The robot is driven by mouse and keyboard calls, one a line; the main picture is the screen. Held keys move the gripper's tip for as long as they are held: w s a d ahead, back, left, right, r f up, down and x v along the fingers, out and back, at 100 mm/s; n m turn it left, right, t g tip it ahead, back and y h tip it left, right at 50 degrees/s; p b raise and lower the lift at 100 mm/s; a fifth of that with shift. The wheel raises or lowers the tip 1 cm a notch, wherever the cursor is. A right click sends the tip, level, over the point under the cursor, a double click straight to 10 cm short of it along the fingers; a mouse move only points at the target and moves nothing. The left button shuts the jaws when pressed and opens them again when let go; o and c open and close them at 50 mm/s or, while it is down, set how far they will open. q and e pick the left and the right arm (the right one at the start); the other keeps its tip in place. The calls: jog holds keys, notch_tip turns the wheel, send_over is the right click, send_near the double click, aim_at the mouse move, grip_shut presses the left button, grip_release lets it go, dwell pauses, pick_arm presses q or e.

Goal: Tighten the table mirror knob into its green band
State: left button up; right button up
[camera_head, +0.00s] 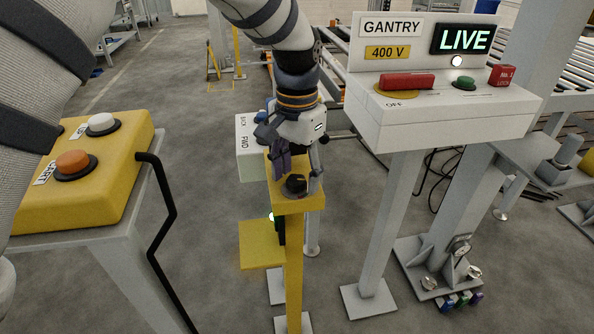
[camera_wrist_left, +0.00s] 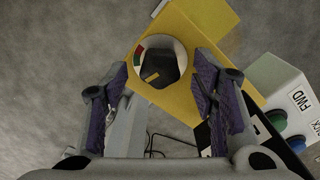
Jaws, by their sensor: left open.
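The knob is a dark round cap (camera_head: 295,185) on the top plate of a yellow post (camera_head: 294,250). In the left wrist view the dark knob (camera_wrist_left: 160,67) carries a yellow mark on its lower part. Around it is a pale ring with red and green bands (camera_wrist_left: 138,59) at its left side; the mark does not appear to point at the green. My left gripper (camera_head: 298,172) is just above the plate, with its purple-padded fingers on either side of the knob. It is open, and in the left wrist view the fingers (camera_wrist_left: 163,75) stand apart from the knob. My right gripper is not in view.
A pale FWD/BACK button box (camera_head: 250,150) stands close behind the post. The gantry panel (camera_head: 440,110) reading LIVE is to the right. A yellow START box (camera_head: 90,180) with a black bent handle is to the left.

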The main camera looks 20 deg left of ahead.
aim_at(297, 178)
pick_arm(q)
notch_tip(297, 178, up, 12)
dwell(0.3)
